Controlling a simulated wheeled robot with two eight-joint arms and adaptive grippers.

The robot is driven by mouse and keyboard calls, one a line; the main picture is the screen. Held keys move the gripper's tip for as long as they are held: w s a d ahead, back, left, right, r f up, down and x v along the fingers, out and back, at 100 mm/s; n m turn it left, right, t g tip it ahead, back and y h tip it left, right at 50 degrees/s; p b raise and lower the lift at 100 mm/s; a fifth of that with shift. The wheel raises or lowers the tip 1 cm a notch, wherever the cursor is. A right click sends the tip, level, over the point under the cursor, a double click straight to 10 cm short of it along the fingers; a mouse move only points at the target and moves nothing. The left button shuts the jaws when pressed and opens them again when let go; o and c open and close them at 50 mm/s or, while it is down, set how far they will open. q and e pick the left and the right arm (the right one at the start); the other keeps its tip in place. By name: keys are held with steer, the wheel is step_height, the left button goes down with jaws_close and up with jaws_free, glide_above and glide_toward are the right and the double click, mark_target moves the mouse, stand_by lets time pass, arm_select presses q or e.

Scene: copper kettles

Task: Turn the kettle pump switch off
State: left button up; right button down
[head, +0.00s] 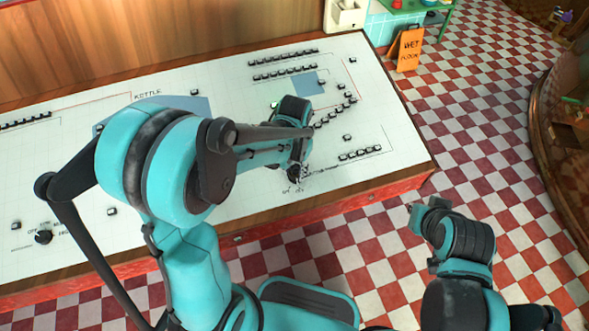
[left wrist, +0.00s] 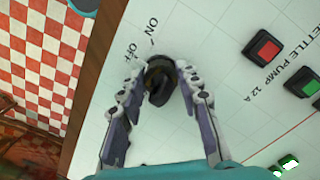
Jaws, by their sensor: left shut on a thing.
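The kettle pump switch (left wrist: 158,80) is a black rotary knob on a white panel, with ON and OFF printed beside it in the left wrist view. My left gripper (left wrist: 170,88) has its two fingers on either side of the knob, shut on it. I cannot tell which label the knob points to. In the head view the left gripper (head: 296,180) is at the panel's front right part, and the arm and fingers mostly hide the knob there. My right arm shows at the lower right, but its gripper fingers cannot be made out.
A red button (left wrist: 264,48) and a dark button with a green patch (left wrist: 303,82) flank the KETTLE PUMP 12A label. The white panel (head: 225,190) carries several small black buttons and another black knob (head: 43,237). A wet floor sign (head: 408,50) stands on the checkered floor.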

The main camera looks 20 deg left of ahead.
arm_select(q)
steer(key=shift+n, duration=0.7)
steer(key=o, duration=1.2)
steer(key=shift+c, duration=0.2)
step_height(320, 180, up, 12)
steer(key=shift+s, duration=0.1)
